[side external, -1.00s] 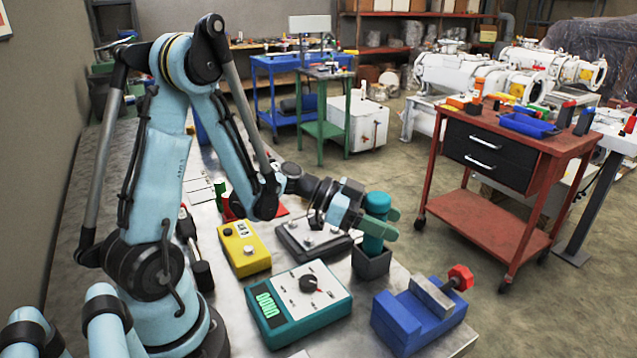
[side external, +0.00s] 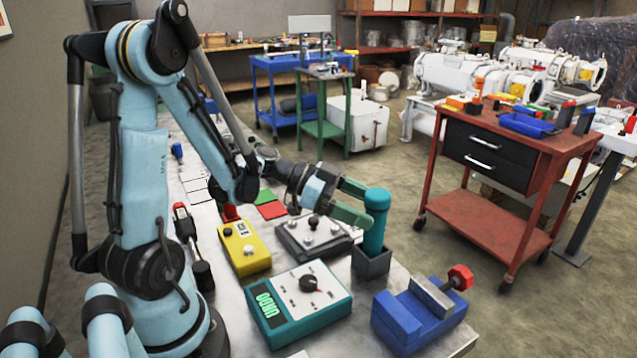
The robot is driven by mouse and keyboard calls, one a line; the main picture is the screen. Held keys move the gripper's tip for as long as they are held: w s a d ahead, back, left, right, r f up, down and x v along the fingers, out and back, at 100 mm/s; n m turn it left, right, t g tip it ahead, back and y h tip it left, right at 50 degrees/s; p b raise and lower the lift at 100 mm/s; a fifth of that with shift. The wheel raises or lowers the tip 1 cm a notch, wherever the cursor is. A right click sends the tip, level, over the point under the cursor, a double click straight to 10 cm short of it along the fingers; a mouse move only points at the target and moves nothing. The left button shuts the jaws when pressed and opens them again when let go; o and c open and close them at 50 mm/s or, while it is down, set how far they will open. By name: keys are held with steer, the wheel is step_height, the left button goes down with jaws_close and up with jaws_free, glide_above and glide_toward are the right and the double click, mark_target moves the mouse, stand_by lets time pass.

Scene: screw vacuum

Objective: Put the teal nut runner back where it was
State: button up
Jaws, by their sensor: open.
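The teal nut runner (side external: 375,232) stands upright in the dark grey square holder (side external: 371,262) on the metal bench. Its rounded head is up and its lower end is hidden inside the holder. My gripper (side external: 362,202) is open just left of the nut runner, with its green fingers pointing toward it. One finger is near the head and the other is lower, beside the body. I cannot tell whether a finger still touches the tool.
A teal box with a knob (side external: 300,302) and a blue vise (side external: 415,318) with a red knob lie in front. A dark grey box with knobs (side external: 312,235) and a yellow box (side external: 244,247) are to the left. A red cart (side external: 500,220) stands off the bench.

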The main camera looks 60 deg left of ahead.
steer(key=v, duration=0.7)
steer(key=s+d+n+g+y, duration=0.2)
steer(key=d+n+y, duration=0.5)
steer(key=n+y, duration=0.2)
steer(key=shift+s+d+f+g+y, duration=0.3)
steer(key=shift+s+d+f+y, duration=0.1)
steer(key=shift+f, duration=0.05)
